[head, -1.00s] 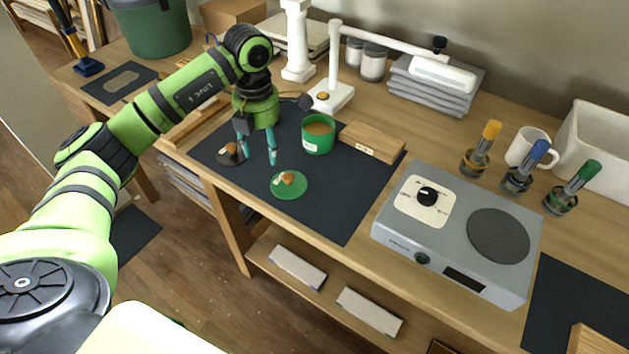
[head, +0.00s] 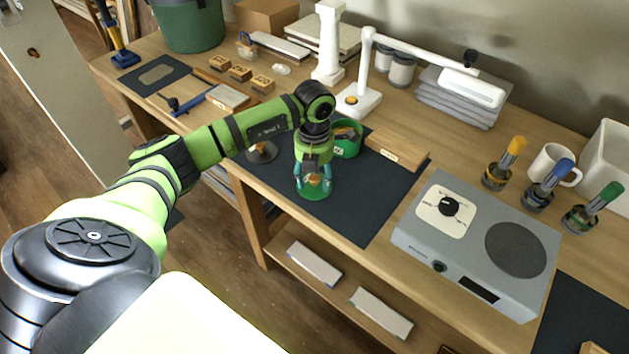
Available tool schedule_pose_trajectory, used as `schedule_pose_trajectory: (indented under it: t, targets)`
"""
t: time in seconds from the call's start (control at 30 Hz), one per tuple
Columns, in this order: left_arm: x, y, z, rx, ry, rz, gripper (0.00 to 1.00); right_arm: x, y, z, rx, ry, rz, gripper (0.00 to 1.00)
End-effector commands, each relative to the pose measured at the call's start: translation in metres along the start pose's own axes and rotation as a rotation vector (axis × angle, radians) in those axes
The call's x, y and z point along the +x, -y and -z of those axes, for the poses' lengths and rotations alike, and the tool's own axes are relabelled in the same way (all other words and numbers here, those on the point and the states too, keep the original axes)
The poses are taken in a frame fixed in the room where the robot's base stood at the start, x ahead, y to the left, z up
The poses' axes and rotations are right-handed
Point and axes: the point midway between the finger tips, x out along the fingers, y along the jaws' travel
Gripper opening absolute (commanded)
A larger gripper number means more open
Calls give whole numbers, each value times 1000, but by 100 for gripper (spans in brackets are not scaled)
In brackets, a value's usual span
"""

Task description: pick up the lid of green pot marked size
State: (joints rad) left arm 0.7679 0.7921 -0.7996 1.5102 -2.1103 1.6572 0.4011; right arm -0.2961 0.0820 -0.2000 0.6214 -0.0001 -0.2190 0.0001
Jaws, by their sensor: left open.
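The green lid (head: 314,193) lies on the dark mat (head: 363,215), with a wooden knob on top. My left gripper (head: 313,184) points down over the lid, its two teal-tipped fingers open on either side of the knob. I cannot tell whether the fingers touch it. The green pot (head: 347,148) stands open just behind the gripper, partly hidden by my wrist. A dark lid (head: 262,152) with a knob lies to the left on the mat, partly covered by my arm. My right gripper is out of view.
A wooden block (head: 397,150) lies right of the pot. A grey hot plate (head: 476,243) stands at the right. A white lamp (head: 360,98) stands behind the pot. The mat's front part is clear.

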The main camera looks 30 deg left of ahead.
Motion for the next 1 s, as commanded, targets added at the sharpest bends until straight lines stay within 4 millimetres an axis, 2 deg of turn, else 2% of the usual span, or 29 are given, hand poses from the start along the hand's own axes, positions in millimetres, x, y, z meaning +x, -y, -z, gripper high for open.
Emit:
schedule_pose_trajectory:
  t: [0.1,0.13,0.23,0.27,0.73,0.87,1.0]
  targets:
    - [0,0,0,0,0,0,54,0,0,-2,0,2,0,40]
    - [0,0,0,0,0,0,46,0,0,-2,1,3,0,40]
    - [0,0,0,0,0,0,6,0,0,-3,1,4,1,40]
    - [0,0,0,0,0,0,1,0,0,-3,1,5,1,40]
    - [-5,0,-1,0,2,0,0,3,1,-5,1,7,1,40]
    - [-18,0,-1,0,4,0,0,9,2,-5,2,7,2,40]
    - [-43,3,-3,3,7,1,0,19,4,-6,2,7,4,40]
